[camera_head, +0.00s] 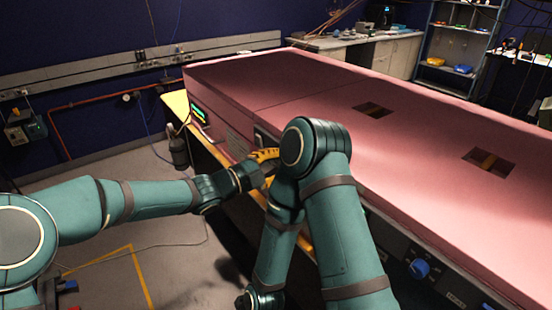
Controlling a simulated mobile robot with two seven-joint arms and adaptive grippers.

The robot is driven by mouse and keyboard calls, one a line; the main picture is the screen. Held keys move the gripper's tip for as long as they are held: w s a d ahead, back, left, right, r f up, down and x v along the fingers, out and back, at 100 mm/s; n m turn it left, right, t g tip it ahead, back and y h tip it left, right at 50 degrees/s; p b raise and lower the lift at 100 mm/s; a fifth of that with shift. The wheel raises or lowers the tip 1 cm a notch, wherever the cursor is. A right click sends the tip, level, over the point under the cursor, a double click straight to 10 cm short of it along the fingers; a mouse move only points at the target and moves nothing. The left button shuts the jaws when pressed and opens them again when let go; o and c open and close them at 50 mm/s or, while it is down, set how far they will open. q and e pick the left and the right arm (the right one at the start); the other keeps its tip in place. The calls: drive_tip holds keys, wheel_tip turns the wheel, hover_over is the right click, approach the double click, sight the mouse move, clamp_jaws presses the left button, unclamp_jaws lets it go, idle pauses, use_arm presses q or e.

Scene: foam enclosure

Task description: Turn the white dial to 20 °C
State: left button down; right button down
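A large pink foam enclosure (330,90) fills the middle and right, with dark control panels along its near side. No white dial can be made out; my arms cover part of that side. My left gripper (267,157) shows as a small yellow and black shape close to the panel side, partly behind my right elbow. Whether its fingers are open or touching anything cannot be told. My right arm rises from the bottom, bends at the elbow in front of the enclosure, and runs down again. Its gripper is not visible.
A blue knob (418,268) sits on the panel at lower right. A small green-lit display (198,114) is at the enclosure's left end. The top has two rectangular openings. A dark canister (179,152) stands on the floor. Floor at left is mostly clear, with a cable.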

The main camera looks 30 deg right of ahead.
use_arm(q)
drive_tip(key=shift+n+p, duration=0.3)
drive_tip(key=shift+n, duration=0.4)
drive_tip(key=c, duration=0.7)
unclamp_jaws()
drive_tip(key=a, duration=0.8)
drive_tip(key=s+a, duration=0.1)
drive_tip(key=a, duration=0.3)
drive_tip(key=shift+n, duration=0.3)
